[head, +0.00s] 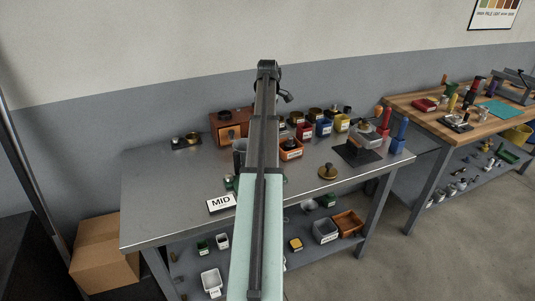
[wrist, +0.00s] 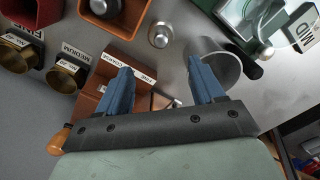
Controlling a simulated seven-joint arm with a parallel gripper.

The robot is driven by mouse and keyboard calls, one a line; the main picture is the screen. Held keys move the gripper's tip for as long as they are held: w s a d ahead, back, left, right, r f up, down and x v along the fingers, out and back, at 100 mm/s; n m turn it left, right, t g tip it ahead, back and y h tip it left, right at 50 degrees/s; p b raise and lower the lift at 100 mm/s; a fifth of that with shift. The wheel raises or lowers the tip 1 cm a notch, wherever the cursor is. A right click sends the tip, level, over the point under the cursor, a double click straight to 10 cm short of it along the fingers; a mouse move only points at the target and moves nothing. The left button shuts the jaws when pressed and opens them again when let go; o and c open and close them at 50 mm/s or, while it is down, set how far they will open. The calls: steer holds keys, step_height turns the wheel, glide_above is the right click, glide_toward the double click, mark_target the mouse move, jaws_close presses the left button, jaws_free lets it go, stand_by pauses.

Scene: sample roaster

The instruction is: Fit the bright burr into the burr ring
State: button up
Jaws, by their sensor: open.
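My gripper (wrist: 158,66) is open, with two blue fingers apart and nothing held between them. A small shiny round metal piece (wrist: 159,36), which looks like the bright burr, sits on the steel table beyond the fingertips in the wrist view. It is apart from my gripper. In the head view my own arm hides that spot and my gripper.
A metal cup (wrist: 223,63) stands close by the right finger. A wooden box (wrist: 122,50) with labels stands behind the left finger. Brass cups (wrist: 66,76) are at the left. A MID sign (head: 221,203) and a brass piece (head: 328,172) stand on the table (head: 150,205), whose front is mostly clear.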

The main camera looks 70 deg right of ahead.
step_height(320, 180, down, 12)
steer(key=shift+a+f, duration=0.1)
steer(key=shift+a, duration=0.05)
stand_by(0.6)
steer(key=c, duration=1)
